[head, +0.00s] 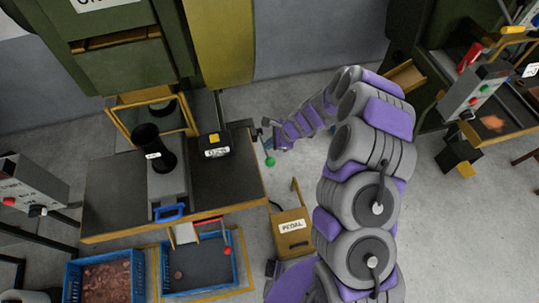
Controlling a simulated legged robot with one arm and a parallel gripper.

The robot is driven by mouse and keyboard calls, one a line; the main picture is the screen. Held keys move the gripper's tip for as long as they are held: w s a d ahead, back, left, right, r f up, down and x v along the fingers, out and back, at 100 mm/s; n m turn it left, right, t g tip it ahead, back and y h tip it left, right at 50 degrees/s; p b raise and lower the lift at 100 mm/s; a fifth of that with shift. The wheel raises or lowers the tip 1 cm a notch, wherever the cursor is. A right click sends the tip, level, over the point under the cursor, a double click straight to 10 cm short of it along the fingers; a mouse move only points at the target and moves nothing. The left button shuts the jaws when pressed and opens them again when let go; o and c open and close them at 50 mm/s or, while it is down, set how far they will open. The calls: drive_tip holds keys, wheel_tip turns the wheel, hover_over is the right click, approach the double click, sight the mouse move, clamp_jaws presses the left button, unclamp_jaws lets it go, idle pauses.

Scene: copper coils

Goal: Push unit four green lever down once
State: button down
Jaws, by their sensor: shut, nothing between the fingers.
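A small green ball knob (270,161), which looks like the green lever's end, shows at the right end of the wooden workbench (262,190). My gripper (268,132) is at the far end of my purple and grey arm, just above the knob in the picture. It is small and dark here, and it is shut and empty. I cannot tell whether it touches the lever. The lever's shaft is mostly hidden or too small to make out. No unit number can be read.
A pedal box (291,232) is on the floor below right. Blue crates (140,263) stand in front. A control box with a red lever (470,57) is at far right.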

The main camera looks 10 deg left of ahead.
drive_tip(key=shift+w+a+r+p, duration=0.1)
drive_tip(key=shift+w+r+p, duration=0.1)
drive_tip(key=shift+r+p, duration=0.35)
drive_tip(key=shift+w+a+r+p, duration=0.1)
drive_tip(key=shift+w+r+p, duration=0.15)
drive_tip(key=shift+r, duration=0.45)
drive_tip(key=s+d+r+n+g, duration=0.1)
drive_tip(key=s+d+r+n, duration=0.15)
drive_tip(key=s+r, duration=0.4)
drive_tip(key=s+d+r+n, duration=0.2)
drive_tip(key=s+r+n, duration=0.15)
drive_tip(key=r, duration=0.55)
drive_tip(key=s+d+r+n+g, duration=0.1)
drive_tip(key=s+d+r+n, duration=0.2)
drive_tip(key=r, duration=0.4)
drive_tip(key=s+d+r+n+h, duration=0.2)
drive_tip(key=s+d+r+h, duration=0.1)
drive_tip(key=s+d, duration=0.6)
drive_tip(key=s+d+r+n+h, duration=0.3)
drive_tip(key=s+d, duration=0.6)
drive_tip(key=s, duration=0.6)
drive_tip(key=shift+s+r+n+h, duration=0.2)
drive_tip(key=shift+r+n+h, duration=0.1)
drive_tip(key=shift+r, duration=0.4)
